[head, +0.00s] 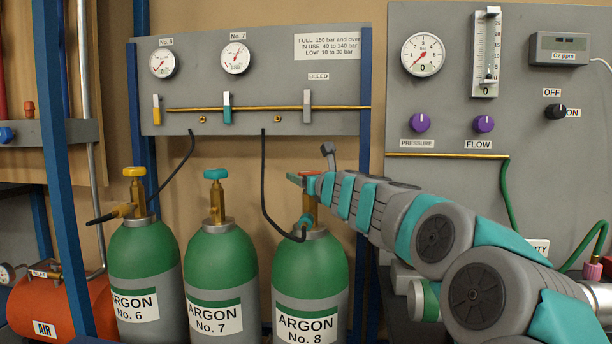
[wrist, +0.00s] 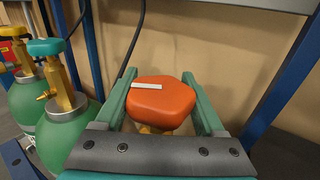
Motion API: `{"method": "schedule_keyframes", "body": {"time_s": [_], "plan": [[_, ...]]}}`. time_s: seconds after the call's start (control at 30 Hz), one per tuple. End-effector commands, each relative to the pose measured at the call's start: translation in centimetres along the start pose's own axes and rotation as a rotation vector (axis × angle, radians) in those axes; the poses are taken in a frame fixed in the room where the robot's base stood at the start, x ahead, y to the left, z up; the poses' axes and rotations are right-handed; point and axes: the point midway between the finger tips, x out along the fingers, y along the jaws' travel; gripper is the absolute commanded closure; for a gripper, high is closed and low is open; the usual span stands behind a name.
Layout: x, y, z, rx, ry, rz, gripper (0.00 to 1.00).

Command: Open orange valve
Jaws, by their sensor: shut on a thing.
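The orange valve (wrist: 162,105) is a rounded, faceted knob with a white mark on its top, towards the upper left. It sits on the brass neck of the green and grey argon cylinder No. 8 (head: 310,262). My gripper (wrist: 161,96) is shut on the orange valve, with one teal finger on each side of it in the wrist view. In the head view my gripper (head: 300,178) reaches in from the right at the top of cylinder No. 8, and the arm hides most of the valve there.
Cylinder No. 7 (head: 221,265) with a teal valve (head: 215,174) and cylinder No. 6 (head: 146,262) with a yellow valve (head: 134,171) stand to the left. A black hose (head: 265,185) hangs beside cylinder No. 8. A grey gauge panel (head: 270,90) is behind, and blue posts (head: 363,150) stand nearby.

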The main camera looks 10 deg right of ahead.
Motion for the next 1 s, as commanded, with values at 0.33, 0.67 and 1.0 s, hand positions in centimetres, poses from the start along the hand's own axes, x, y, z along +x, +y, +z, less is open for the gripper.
{"method": "schedule_keyframes", "body": {"time_s": [0.33,0.67,1.0], "plan": [[0.1,0.2,-0.2,0.0,0.003,0.138,0.84],[-0.1,0.9,-0.2,-0.001,0.002,0.376,0.84],[-0.4,1.6,-0.1,-0.002,0.001,0.554,0.84]]}}
